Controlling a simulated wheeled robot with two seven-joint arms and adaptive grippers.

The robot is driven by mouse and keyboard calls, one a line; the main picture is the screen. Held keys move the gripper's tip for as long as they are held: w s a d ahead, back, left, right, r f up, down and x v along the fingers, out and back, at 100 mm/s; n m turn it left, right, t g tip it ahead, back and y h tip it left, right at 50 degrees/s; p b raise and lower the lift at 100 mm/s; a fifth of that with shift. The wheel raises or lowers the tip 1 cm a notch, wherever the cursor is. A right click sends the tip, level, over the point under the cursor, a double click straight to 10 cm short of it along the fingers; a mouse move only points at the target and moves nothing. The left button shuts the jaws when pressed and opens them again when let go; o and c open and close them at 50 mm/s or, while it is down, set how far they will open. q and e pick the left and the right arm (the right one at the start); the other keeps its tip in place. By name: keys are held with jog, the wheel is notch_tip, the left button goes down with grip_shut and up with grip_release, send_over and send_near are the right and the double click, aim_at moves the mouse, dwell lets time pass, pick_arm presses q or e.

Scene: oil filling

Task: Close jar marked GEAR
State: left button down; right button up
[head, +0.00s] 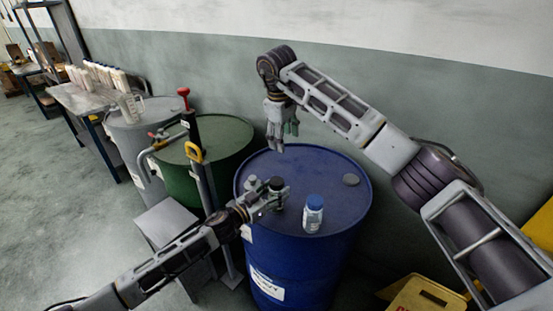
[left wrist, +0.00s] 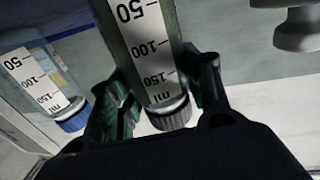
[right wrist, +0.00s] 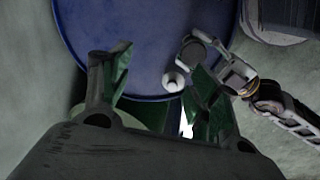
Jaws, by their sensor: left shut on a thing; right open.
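My left gripper (head: 272,196) is shut around a clear jar (left wrist: 146,48) on top of the blue drum (head: 345,160). No GEAR marking is legible on either. My right gripper (head: 279,140) is open and empty, pointing down above the drum's far side.
A green drum (head: 225,140) with a hand pump (head: 192,130) and a grey drum (head: 125,130) stand to the left. A bench (head: 90,102) with several bottles is behind them. A yellow container (head: 425,297) is at lower right. The drum top's right part has free room.

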jog(key=s+f+n, duration=0.1)
jog(key=f+n, duration=0.1)
jog(key=n, duration=0.9)
jog(key=s+f+n+g, duration=0.1)
jog(key=f+n, duration=0.1)
jog(key=n, duration=0.9)
jog(key=s+f+n+g, duration=0.1)
jog(key=n, duration=1.1)
jog(key=shift+a+f, duration=0.25)
jog(key=shift+f, duration=0.15)
jog(key=n, duration=0.4)
jog(key=a+n, duration=0.1)
jog(key=n, duration=0.1)
jog(key=shift+s+n+y, duration=0.2)
jog(key=shift+n+y, duration=0.1)
jog(key=shift+y, duration=0.1)
jog(key=n, duration=0.6)
jog(key=shift+a, duration=0.3)
jog(key=n, duration=0.4)
jog(key=shift+a, duration=0.1)
jog(key=shift+n, duration=1.6)
